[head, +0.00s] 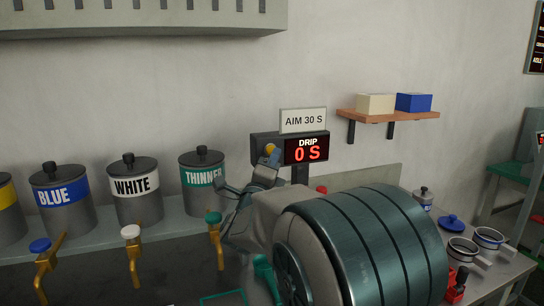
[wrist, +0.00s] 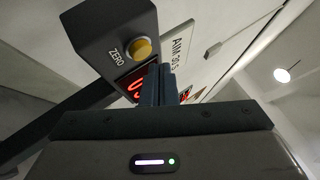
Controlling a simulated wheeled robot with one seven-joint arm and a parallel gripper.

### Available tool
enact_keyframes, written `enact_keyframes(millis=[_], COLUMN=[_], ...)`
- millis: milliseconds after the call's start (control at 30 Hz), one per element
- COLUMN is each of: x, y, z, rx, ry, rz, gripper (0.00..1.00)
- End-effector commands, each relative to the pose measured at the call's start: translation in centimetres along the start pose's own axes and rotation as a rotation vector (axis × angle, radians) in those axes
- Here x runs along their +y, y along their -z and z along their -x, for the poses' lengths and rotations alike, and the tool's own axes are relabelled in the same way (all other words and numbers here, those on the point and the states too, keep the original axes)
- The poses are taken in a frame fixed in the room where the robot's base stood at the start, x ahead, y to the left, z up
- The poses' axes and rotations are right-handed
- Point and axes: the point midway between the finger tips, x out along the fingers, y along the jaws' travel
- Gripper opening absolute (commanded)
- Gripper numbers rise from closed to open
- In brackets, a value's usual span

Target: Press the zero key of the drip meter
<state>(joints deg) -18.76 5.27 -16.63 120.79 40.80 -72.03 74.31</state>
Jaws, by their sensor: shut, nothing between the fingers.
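The drip meter (head: 306,150) is a dark box on a post, with a red display reading "DRIP 0 S". Its zero key (head: 270,148) is a round yellow button on the box's left part. In the wrist view the key (wrist: 142,48) stands beside the label "ZERO", and the meter box (wrist: 105,25) is tilted. My gripper (head: 273,157) is right by the key in the head view, its fingers shut and empty. In the wrist view the fingertips (wrist: 159,70) lie just below and right of the key, partly covering the display. I cannot tell whether they touch the meter.
A sign "AIM 30 S" (head: 303,121) stands above the meter. Lidded pots marked BLUE (head: 63,200), WHITE (head: 136,192) and THINNER (head: 204,182) line the left, with taps in front. A wall shelf (head: 388,115) with two boxes is at right. My arm hides the bench's middle.

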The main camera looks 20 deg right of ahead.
Motion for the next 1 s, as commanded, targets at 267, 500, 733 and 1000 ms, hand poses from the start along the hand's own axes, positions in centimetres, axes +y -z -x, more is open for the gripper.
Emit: enact_keyframes(millis=[267, 500, 733, 1000], x=[-0.1, -0.7, -1.9, -3.0], y=[0.1, 1.0, 2.1, 3.1], z=[0.1, 1.3, 2.9, 4.3], rx=[0.0, 0.001, 0.0, 0.001], ry=[-0.001, 0.0, 0.0, 0.0], rz=[0.001, -0.002, -0.002, 0.001], gripper=[0.0, 0.0, 0.0, 0.0])
